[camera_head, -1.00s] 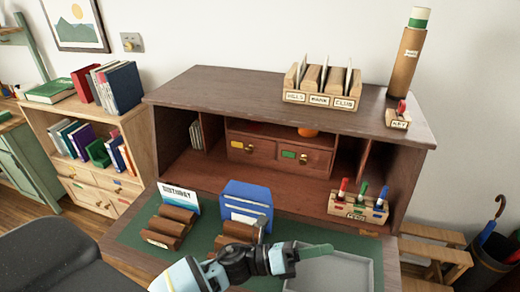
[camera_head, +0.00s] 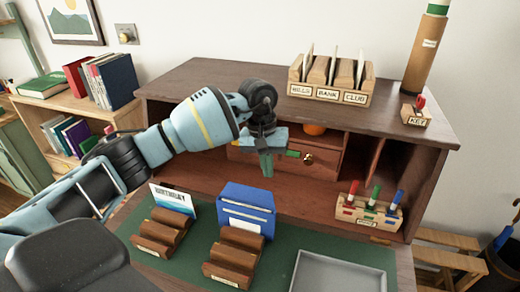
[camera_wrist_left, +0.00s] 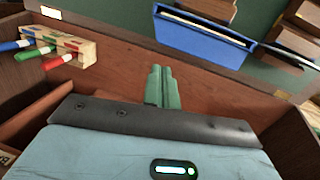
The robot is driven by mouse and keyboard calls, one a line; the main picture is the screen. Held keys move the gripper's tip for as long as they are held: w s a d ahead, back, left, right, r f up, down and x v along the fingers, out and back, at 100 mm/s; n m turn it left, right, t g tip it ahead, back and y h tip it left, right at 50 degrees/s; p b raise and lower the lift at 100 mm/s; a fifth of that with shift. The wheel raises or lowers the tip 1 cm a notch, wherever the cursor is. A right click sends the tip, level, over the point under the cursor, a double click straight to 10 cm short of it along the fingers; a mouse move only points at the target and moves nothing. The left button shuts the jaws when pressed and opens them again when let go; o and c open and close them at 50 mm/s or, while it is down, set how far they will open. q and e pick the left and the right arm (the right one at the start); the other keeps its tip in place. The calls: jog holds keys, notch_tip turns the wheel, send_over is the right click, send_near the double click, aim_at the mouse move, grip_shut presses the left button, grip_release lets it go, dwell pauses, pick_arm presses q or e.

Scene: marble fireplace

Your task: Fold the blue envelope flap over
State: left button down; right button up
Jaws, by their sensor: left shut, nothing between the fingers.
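The blue envelope (camera_head: 247,195) stands upright in a stepped wooden holder (camera_head: 222,284) on the green desk mat. Its upper part tapers upward like a raised flap, with pale edges across the front below it. In the left wrist view the envelope (camera_wrist_left: 205,42) is at the top, with white paper along its inside. My left gripper (camera_head: 267,166) is shut and empty, its green fingers pointing down. It hangs in front of the hutch drawers, above and apart from the envelope. The fingers (camera_wrist_left: 162,88) also show shut in the left wrist view. My right gripper is out of view.
A second stepped holder (camera_head: 147,247) with a birthday card (camera_head: 173,199) stands left of the envelope. A grey tray (camera_head: 340,268) lies at the front right. A marker rack (camera_head: 368,210) stands at the right. The hutch (camera_head: 215,75) rises behind.

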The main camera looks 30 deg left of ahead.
pick_arm(q)
jog(key=shift+m+y, duration=0.4)
jog(key=shift+y, duration=0.5)
jog(key=a+r, duration=0.1)
jog(key=a, duration=0.1)
jog(key=w+a+r, duration=0.1)
jog(key=a+r, duration=0.1)
jog(key=shift+w+a, duration=0.15)
jog(key=shift+a, duration=0.05)
